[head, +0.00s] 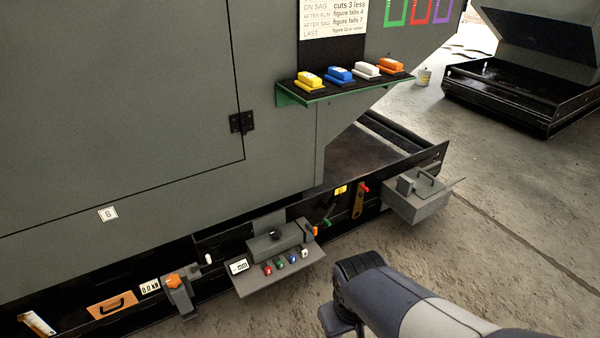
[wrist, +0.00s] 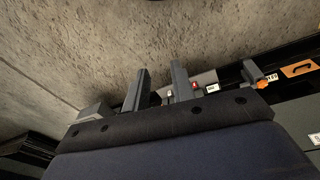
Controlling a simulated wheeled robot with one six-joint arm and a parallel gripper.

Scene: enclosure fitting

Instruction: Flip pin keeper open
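No part is labelled as the pin keeper, so I cannot tell for sure which one it is. A small orange piece (head: 315,232) sits at the right end of a grey block on a shelf. A brass-coloured upright lever (head: 357,202) with a red knob is on the black rail to its right. An orange knob (head: 173,280) tops a grey bracket at the left; it also shows in the wrist view (wrist: 260,84). My gripper (wrist: 158,84) is open, its two fingers apart with nothing between them. It is in front of the rail, touching none of these parts.
The grey shelf (head: 275,273) carries several coloured buttons. A grey box (head: 416,205) with a handle juts out at the right end of the rail. A green-edged ledge (head: 335,93) above holds coloured blocks. The concrete floor (head: 500,255) at the right is clear.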

